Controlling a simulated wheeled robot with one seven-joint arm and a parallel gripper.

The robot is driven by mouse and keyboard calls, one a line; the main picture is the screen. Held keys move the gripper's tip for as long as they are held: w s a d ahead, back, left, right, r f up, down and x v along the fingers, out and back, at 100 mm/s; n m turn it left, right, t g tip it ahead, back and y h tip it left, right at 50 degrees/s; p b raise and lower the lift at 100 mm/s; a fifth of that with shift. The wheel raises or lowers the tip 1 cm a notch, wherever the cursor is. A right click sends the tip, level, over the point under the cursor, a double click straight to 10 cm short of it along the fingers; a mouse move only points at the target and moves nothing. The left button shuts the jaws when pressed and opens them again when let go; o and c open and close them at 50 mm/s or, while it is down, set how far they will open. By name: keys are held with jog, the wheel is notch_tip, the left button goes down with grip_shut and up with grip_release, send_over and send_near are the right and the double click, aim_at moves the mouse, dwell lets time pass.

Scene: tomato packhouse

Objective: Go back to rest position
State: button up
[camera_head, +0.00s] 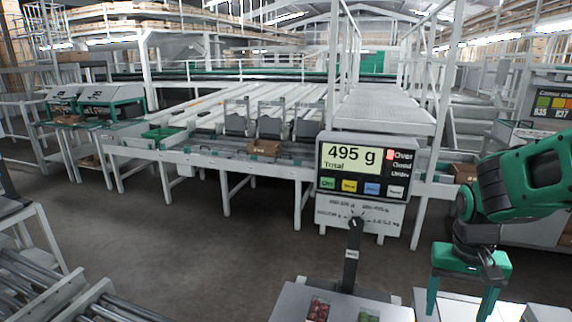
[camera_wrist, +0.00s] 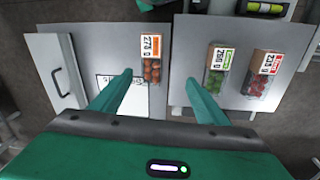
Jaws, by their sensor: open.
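My gripper (camera_head: 461,298) hangs open and empty at the lower right of the head view, above pale surfaces. In the wrist view its two fingers (camera_wrist: 158,82) are spread and point down over the worktop, apart from everything below. A punnet of orange-red tomatoes with an orange label (camera_wrist: 151,68) lies beneath, between the fingertips in the picture. A green-labelled punnet (camera_wrist: 215,78) and a red-labelled punnet (camera_wrist: 262,75) stand on the grey plate (camera_wrist: 190,45) to the right.
The scale display (camera_head: 357,168) reads 495 g with "Over" lit red, on a post behind the plate (camera_head: 290,297). A panel with a handle (camera_wrist: 50,65) lies left in the wrist view. A roller conveyor (camera_head: 50,292) is at lower left. Open floor (camera_head: 210,245) lies between.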

jog(key=s+d+r, duration=0.2)
jog(key=s, duration=0.5)
jog(key=s+d+r+m+y, duration=0.1)
jog(key=s+d+r, duration=0.2)
jog(key=s, duration=0.4)
jog(key=shift+d, duration=0.1)
jog(key=shift+w+f, duration=0.2)
jog(key=shift+w, duration=0.35)
